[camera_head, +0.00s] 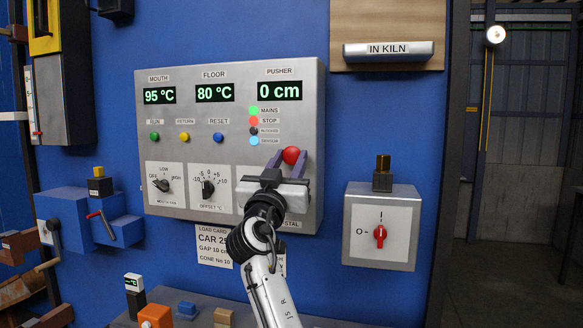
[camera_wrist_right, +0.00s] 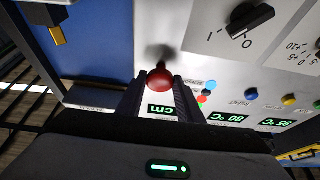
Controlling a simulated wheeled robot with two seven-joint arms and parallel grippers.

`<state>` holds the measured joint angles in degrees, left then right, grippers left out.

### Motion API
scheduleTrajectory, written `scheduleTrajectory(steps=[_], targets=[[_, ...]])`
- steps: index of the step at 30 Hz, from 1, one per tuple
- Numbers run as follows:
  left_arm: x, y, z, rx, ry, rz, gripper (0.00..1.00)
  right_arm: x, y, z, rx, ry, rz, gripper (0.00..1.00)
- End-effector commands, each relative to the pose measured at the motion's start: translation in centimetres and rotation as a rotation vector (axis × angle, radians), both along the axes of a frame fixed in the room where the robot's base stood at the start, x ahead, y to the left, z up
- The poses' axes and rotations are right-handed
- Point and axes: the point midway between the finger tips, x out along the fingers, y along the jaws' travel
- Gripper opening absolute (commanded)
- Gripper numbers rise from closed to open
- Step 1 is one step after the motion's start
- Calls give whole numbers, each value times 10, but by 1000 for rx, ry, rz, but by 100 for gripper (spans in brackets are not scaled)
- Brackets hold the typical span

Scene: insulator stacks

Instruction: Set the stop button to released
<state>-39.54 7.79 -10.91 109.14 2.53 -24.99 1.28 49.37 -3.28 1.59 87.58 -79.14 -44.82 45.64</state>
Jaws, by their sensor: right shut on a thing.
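The stop button is a red round knob (camera_head: 291,155) on the lower right of the grey control panel (camera_head: 230,130). My right gripper (camera_head: 291,160) has its two fingers on either side of the knob and is shut on it. In the right wrist view the red knob (camera_wrist_right: 159,79) sits between the tips of the dark fingers (camera_wrist_right: 160,88), with a dark shadow on the panel behind it. The STOP lamp (camera_head: 253,121) on the panel glows red. My left gripper is not in view.
A grey switch box (camera_head: 380,225) with a red rotary handle stands to the right of the panel. Two dials (camera_head: 208,188) and several small coloured buttons (camera_head: 184,137) are left of my right gripper. A blue box with a lever (camera_head: 95,215) is at the far left.

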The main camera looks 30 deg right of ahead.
Motion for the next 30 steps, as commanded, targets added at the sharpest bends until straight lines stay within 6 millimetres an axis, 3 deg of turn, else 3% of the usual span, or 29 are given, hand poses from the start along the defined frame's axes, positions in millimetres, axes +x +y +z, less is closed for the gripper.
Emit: scheduleTrajectory(steps=[3, 4, 7, 18, 30], targets=[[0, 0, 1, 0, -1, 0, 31, 0, 1, -3, 4, 6, -2, 0], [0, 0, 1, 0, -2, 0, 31, 0, 1, -3, 4, 6, -2, 36], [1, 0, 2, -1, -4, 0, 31, 0, 1, -3, 4, 5, -2, 52], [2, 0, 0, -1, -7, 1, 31, -3, 5, -6, 3, 4, 1, 52], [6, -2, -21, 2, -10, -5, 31, -46, 55, -36, 5, 4, 2, 52]])
